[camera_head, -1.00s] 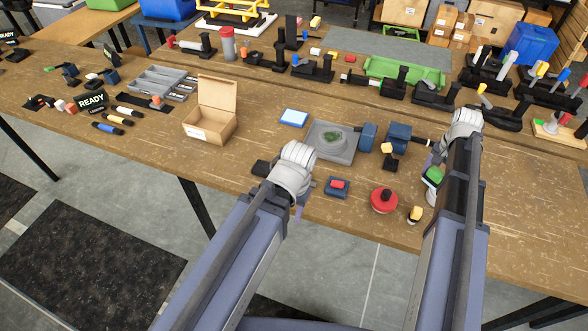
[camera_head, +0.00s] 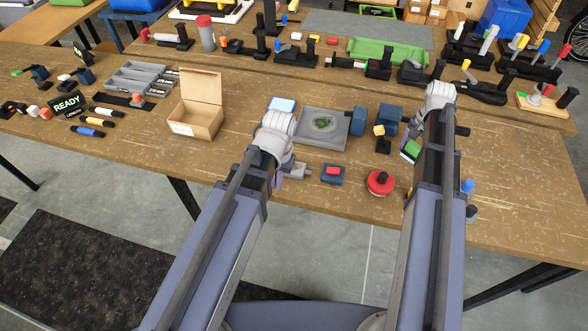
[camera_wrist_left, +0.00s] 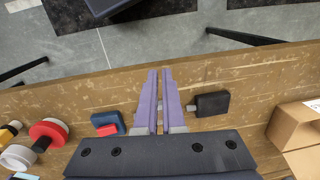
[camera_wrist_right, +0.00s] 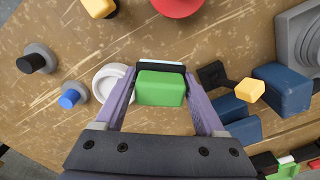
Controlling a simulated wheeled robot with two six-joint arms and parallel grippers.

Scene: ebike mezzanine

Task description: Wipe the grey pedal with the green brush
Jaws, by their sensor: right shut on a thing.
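The green brush (camera_wrist_right: 160,88), a green block with a dark edge, is held between the fingers of my right gripper (camera_wrist_right: 158,82). It also shows in the head view (camera_head: 410,149), partly behind my right arm. The pedal, a dark grey block (camera_wrist_left: 212,103) with a short grey spindle, lies on the table near its front edge in the left wrist view. My left gripper (camera_wrist_left: 160,100) is beside its spindle end, with a narrow gap between the fingers. Whether the fingers touch the spindle is unclear.
A blue block with a red top (camera_head: 332,173) and a red round piece (camera_head: 380,183) stand between my arms. A grey tray (camera_head: 310,137), blue blocks (camera_head: 357,120) and an open cardboard box (camera_head: 195,119) lie behind. Several small parts surround the brush.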

